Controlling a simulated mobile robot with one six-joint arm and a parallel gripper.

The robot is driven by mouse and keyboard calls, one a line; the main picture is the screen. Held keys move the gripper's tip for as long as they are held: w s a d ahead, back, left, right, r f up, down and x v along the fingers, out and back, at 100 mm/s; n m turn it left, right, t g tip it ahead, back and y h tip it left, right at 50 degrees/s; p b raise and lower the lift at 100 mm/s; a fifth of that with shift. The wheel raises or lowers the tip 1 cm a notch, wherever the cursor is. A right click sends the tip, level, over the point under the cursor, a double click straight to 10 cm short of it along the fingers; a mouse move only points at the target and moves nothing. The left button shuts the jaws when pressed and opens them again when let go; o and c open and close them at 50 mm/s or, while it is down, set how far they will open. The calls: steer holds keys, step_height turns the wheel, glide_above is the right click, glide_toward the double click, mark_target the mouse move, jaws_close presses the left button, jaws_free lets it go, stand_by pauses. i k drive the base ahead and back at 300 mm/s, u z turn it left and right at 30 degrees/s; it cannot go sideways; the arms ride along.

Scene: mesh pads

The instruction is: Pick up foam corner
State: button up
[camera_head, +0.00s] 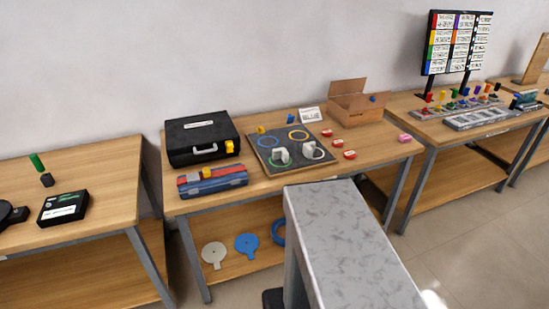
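I cannot tell for certain which thing is the foam corner. Two small white pieces stand on a dark mat with coloured rings on the middle table: a blocky one (281,154) in the green ring at the left, and a rounder one (312,150) at the right. Either is too small to make out its exact shape. The mat (262,149) lies flat between a black case and an open cardboard box. My gripper is not in view, so nothing shows whether it is open or shut.
The middle table also holds a black case (190,139), a blue-red toolbox (212,182), a cardboard box (356,107) and several small red-and-white blocks. Its lower shelf holds flat discs, one blue (246,245). A colourful label board (457,43) stands on the right table.

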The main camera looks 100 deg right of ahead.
mark_target(283, 153)
steer(key=u, duration=0.1)
steer(key=i, duration=0.1)
steer(key=u, duration=1)
steer(key=k, duration=0.1)
steer(key=z, duration=3.15)
steer(key=k, duration=0.6)
steer(key=u, duration=0.2)
steer(key=i, duration=0.15)
steer(key=z, duration=0.1)
